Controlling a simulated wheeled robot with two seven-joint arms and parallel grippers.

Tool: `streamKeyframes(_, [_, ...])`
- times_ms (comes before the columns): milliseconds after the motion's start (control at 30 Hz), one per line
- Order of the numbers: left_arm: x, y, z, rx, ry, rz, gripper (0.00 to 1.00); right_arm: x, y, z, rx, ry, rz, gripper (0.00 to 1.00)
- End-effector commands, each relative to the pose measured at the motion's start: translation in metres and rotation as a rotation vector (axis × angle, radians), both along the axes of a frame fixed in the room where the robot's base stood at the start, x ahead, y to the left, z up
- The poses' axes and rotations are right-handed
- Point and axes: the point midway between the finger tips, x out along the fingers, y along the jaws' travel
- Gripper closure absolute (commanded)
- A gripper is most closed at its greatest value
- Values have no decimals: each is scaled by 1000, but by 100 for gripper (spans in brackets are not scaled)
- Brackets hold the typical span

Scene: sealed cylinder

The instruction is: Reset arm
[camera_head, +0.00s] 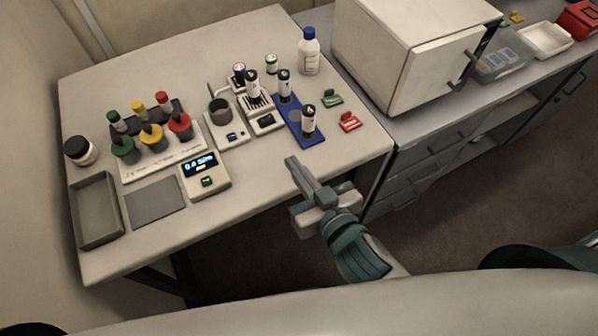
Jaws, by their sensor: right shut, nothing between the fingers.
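My right gripper (293,163) is shut and empty. It hangs at the front edge of the white table (250,190), with its fingers pointing up and left toward the tabletop. It is apart from the blue mat (294,118) and the cylinders there. My left gripper does not show.
A scale with a lit display (205,180), a grey tray (97,238) and a rack with coloured-top items (160,152) are on the left. Green (332,98) and red (349,122) small items lie right of the mat. A white box (400,60) stands on the cabinet. The table's front strip is clear.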

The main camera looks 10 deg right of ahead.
Motion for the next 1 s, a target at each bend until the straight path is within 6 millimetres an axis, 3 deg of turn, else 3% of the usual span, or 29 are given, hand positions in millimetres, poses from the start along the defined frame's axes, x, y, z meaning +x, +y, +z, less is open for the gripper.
streamKeyframes(200, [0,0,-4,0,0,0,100,-11,-4,3,1,0,0,100])
streamKeyframes(1000, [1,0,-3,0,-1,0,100,-11,-4,3,0,0,0,100])
